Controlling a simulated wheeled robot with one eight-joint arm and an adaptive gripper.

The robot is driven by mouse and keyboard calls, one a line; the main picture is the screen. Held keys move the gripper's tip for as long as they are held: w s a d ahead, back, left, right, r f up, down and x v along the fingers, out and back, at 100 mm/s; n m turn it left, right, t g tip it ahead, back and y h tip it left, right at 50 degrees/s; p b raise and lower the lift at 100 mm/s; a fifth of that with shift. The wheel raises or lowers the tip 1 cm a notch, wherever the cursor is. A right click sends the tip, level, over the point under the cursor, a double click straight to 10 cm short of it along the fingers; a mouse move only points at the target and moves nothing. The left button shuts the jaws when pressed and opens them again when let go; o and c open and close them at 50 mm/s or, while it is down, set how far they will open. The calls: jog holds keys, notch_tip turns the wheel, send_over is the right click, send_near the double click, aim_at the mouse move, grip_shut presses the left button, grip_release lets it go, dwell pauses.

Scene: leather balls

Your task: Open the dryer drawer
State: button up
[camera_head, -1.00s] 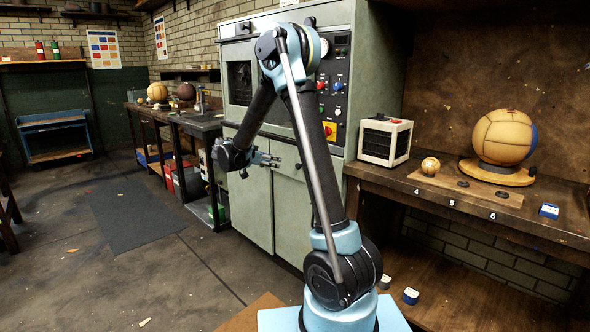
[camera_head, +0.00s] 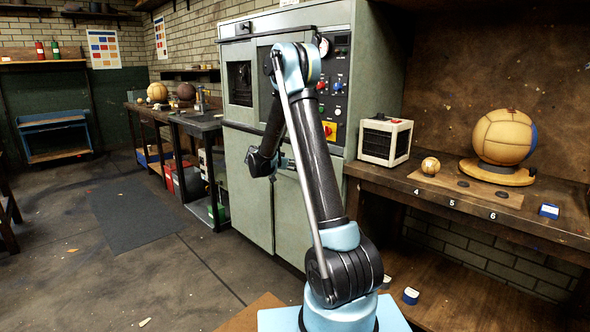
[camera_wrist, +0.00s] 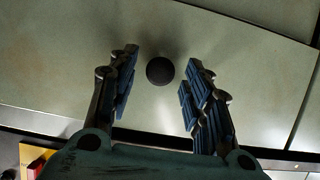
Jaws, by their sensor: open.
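The dryer (camera_head: 246,180) is a tall grey-green cabinet with a dark window, a control panel and plain lower fronts. In the wrist view, a round black knob (camera_wrist: 160,71) sits on a pale green panel (camera_wrist: 235,50). My gripper (camera_wrist: 160,92) is open, with one blue-padded finger on each side of the knob; neither finger visibly touches it. In the head view, my gripper (camera_head: 287,163) is at the dryer's lower front, mostly hidden by my own arm. The knob is hidden there. I cannot tell which front bears it.
To the right, a wooden bench (camera_head: 465,213) holds a small heater-like box (camera_head: 385,140), a small ball (camera_head: 430,166) and a large ball (camera_head: 503,137) on a stand. A dark workbench (camera_head: 200,122) stands left of the dryer.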

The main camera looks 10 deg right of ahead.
jog(key=shift+w+d+f, duration=0.15)
jog(key=shift+w+d, duration=0.05)
jog(key=shift+d, duration=0.15)
grip_shut()
jog(key=shift+s, duration=0.15)
